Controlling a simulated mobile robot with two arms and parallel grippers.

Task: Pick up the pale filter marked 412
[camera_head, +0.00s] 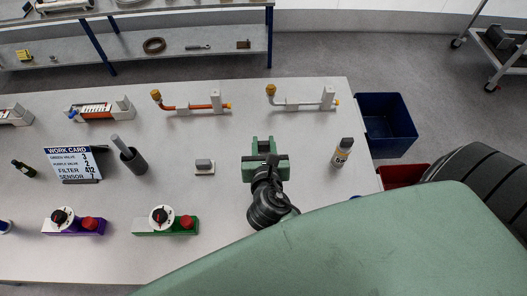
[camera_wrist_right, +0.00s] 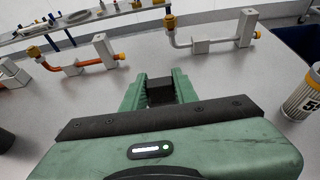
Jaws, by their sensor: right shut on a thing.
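My right gripper (camera_head: 264,142) is over the middle of the table. In the right wrist view its green fingers (camera_wrist_right: 160,84) are close together with a dark thing (camera_wrist_right: 160,92) between them; I cannot make out what it is. In the right wrist view this filter (camera_wrist_right: 301,98) shows part of a mark that starts with 5. I see no filter with a readable 412. The work card (camera_head: 75,163) reads FILTER 412. My left gripper is not in view.
Two pipe fittings (camera_head: 192,103) (camera_head: 300,98) lie at the back. A grey block (camera_head: 204,166), a grey holder (camera_head: 133,160), and purple (camera_head: 75,226) and green (camera_head: 166,226) valve units stand left. Blue (camera_head: 387,127) and red (camera_head: 403,175) bins are beyond the right edge.

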